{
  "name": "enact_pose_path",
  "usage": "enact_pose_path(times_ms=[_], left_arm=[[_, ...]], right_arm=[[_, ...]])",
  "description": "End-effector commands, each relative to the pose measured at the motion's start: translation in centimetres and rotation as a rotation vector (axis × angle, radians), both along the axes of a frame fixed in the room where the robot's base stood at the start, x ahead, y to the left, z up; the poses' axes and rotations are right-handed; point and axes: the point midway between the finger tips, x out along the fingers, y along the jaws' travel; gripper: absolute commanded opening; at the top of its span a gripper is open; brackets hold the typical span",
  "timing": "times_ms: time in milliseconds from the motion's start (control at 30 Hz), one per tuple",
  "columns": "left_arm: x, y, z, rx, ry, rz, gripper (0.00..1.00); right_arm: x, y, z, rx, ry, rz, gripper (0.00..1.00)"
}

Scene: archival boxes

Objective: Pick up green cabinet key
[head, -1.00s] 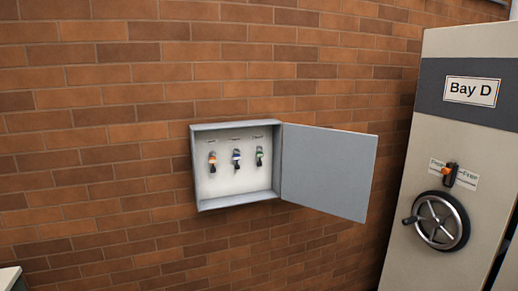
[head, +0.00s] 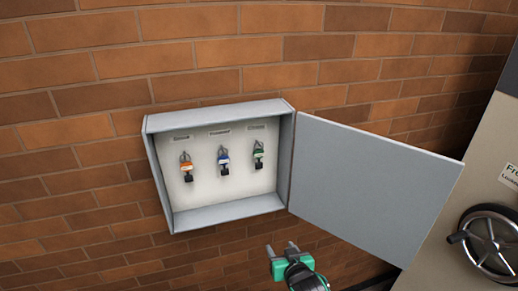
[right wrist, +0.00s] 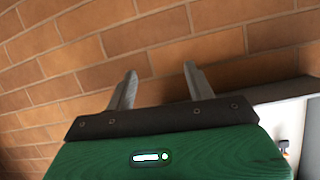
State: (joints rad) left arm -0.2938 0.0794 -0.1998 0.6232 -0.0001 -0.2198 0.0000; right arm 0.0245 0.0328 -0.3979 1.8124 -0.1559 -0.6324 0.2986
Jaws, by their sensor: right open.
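The green cabinet key (head: 258,154) hangs at the right of three keys inside the open grey key cabinet (head: 222,217) on the brick wall. My right gripper (head: 282,248) is below the cabinet's lower right corner, under the hinge side of the door. It is open and empty, apart from the key. In the right wrist view its two fingers (right wrist: 158,80) stand apart with only brick wall between them. A corner of the cabinet (right wrist: 285,90) shows at the right edge there; the green key cannot be made out in that view. My left gripper is not in view.
An orange key (head: 186,168) and a blue key (head: 224,160) hang left of the green one. The cabinet door (head: 375,185) stands open to the right. A beige shelving unit with a handwheel (head: 492,240) stands at the far right. The wall left of the cabinet is clear.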

Motion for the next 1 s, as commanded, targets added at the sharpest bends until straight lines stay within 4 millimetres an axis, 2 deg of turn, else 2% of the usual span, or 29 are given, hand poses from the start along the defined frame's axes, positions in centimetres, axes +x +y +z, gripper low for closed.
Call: enact_pose_path(times_ms=[33,100,200,300,333,400,533,800,1000], left_arm=[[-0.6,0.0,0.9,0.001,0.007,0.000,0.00],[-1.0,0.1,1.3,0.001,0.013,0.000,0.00],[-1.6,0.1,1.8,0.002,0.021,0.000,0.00],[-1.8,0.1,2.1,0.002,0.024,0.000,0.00],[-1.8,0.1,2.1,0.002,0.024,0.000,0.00],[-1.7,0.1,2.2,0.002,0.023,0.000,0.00],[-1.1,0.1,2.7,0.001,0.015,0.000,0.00],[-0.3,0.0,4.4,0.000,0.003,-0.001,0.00],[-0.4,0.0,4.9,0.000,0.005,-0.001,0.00]], right_arm=[[0.2,0.7,5.9,0.032,-0.071,0.004,0.54],[-0.1,1.2,11.9,0.073,-0.146,0.006,0.54],[-1.2,1.5,18.7,0.121,-0.232,0.010,0.54],[-2.3,1.6,23.1,0.158,-0.288,0.013,0.54],[-2.6,1.6,24.0,0.165,-0.300,0.014,0.54],[-3.0,1.6,25.4,0.177,-0.320,0.015,0.54],[-2.3,1.9,26.4,0.183,-0.331,0.016,0.54],[2.4,3.4,26.5,0.181,-0.330,0.016,0.54],[4.5,4.1,26.2,0.183,-0.330,0.015,0.54]])
